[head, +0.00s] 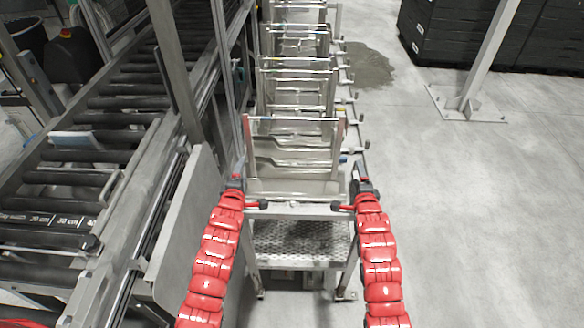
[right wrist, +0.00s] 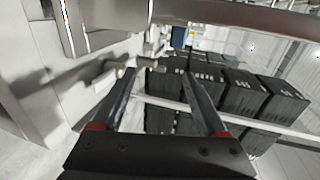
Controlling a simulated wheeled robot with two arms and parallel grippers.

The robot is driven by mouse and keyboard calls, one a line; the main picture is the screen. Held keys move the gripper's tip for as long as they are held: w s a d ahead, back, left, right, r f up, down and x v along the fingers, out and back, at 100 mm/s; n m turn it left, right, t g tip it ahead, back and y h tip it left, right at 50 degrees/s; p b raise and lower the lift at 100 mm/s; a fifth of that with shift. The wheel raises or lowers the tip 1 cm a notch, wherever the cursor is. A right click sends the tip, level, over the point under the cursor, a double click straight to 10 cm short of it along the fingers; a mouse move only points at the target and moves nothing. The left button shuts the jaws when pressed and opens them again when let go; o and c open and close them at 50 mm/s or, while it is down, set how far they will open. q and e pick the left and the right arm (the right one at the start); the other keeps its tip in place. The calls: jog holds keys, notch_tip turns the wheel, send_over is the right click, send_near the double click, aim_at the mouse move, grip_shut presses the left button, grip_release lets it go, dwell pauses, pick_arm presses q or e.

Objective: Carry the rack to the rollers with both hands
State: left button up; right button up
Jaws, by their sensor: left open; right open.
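The nearest rack (head: 293,162) is a grey metal frame with a top bar and trays, standing upright at the front of a row in the head view. My left gripper (head: 239,170) is at its left side and my right gripper (head: 359,172) at its right side. Both are open; contact with the rack cannot be told. In the right wrist view my right gripper (right wrist: 160,88) has its two dark fingers apart with nothing clearly between them. A metal edge crosses the top of that view. The rollers (head: 118,104) are dark cylinders in a grey conveyor frame at the left.
Several similar racks (head: 297,72) stand in line behind. A perforated step (head: 300,240) lies below the nearest rack. A grey side panel (head: 187,225) and post (head: 176,70) stand between rack and rollers. Black crates (head: 470,40) and a post (head: 487,55) are at right; the right floor is mostly free.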

pick_arm(q)
jog(key=shift+x, duration=1.15)
pick_arm(e)
jog(key=shift+x, duration=1.15)
pick_arm(q)
jog(key=shift+w+d+f, duration=0.1)
jog(key=shift+w+d, duration=0.05)
jog(key=shift+d, duration=0.15)
pick_arm(e)
jog(key=shift+w+a, duration=0.15)
jog(key=shift+a, duration=0.15)
pick_arm(q)
jog(key=shift+d, duration=0.3)
pick_arm(e)
jog(key=shift+a, duration=0.3)
pick_arm(q)
jog(key=shift+d, duration=0.15)
pick_arm(e)
jog(key=shift+a+r, duration=0.1)
jog(key=shift+a, duration=0.1)
